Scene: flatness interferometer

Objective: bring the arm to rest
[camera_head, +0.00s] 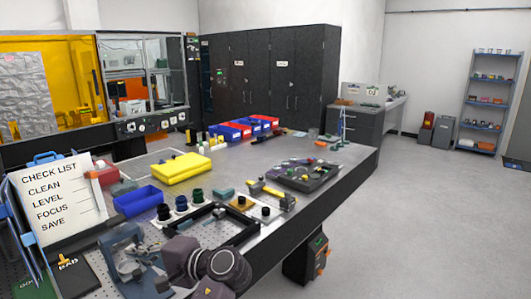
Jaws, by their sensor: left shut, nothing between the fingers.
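My left arm shows at the bottom left, low over the near end of the table (262,235). Its left gripper (130,268) is beside the dark rounded arm links and looks shut, with nothing seen in it. It is small and partly confused with the blue-grey hardware around it. My right gripper is not in view.
A check list board (58,203) stands left of the arm. A black frame (238,238), dark round parts, a blue bin (138,201), yellow cases (181,168) and a grey tray (305,181) crowd the table. Open floor (430,220) lies to the right.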

